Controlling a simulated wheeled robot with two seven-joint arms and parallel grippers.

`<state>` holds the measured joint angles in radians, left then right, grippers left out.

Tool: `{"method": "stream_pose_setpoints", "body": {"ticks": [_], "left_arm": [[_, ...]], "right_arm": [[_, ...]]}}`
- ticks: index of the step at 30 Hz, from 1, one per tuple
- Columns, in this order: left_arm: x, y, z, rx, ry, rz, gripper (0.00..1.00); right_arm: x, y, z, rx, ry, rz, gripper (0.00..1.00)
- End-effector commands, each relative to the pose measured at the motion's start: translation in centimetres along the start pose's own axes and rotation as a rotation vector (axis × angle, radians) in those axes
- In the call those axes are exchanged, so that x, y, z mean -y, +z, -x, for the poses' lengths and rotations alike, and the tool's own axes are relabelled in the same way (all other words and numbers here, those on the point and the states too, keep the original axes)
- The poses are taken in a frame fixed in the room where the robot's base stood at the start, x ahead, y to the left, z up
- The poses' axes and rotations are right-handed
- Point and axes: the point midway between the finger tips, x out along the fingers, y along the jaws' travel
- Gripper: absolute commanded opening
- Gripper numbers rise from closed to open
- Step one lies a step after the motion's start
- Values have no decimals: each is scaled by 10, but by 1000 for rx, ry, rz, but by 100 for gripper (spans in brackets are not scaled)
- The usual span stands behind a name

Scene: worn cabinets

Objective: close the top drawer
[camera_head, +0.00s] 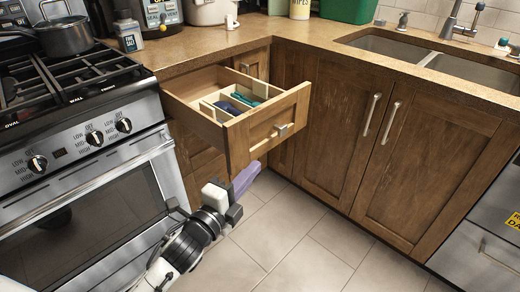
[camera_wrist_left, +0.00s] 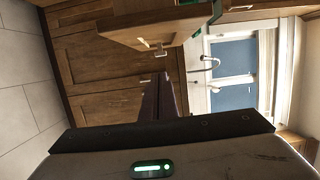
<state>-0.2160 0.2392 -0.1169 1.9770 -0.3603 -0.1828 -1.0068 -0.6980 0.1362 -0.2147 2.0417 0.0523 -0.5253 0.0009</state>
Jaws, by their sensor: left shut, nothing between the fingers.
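The top drawer (camera_head: 247,133) is pulled well out of the wooden cabinet beside the stove. Its metal handle (camera_head: 283,131) is on the front panel, and a divider tray inside holds dark blue and teal items (camera_head: 238,102). My left gripper (camera_head: 247,178), with purplish fingers, is shut and empty. In the head view it appears just below the drawer front, with no clear contact. In the left wrist view the shut fingers (camera_wrist_left: 158,95) point toward the cabinets, and the drawer front (camera_wrist_left: 130,30) shows sideways above them. My right gripper is not in view.
The stove (camera_head: 85,150) stands left of the drawer, with a pot (camera_head: 64,36) on top. Closed cabinet doors (camera_head: 420,160) and a sink (camera_head: 440,60) are to the right. The tiled floor (camera_head: 290,240) in front is clear.

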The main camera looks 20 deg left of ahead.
Motion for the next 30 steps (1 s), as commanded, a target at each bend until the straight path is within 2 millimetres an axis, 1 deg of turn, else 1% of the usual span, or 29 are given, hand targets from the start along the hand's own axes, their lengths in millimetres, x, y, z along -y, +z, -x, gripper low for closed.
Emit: {"method": "stream_pose_setpoints", "body": {"ticks": [5, 15, 16, 18, 21, 25, 30], "left_arm": [[3, 0, -26, 0, -5, -8, 0], [1, 0, -97, 0, -2, -5, 0], [1, 3, -100, 1, -1, -6, 0], [0, 17, -101, 1, 1, -9, 0], [1, 28, -103, 0, 1, -7, 0], [0, 36, -105, 0, 1, -4, 0], [0, 39, -106, 0, 1, -3, 0]], "right_arm": [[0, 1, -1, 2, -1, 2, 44], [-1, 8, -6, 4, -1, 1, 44], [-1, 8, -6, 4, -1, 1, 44], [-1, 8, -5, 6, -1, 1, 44], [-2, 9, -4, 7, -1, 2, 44], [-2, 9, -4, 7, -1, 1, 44], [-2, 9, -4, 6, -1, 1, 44]]}}
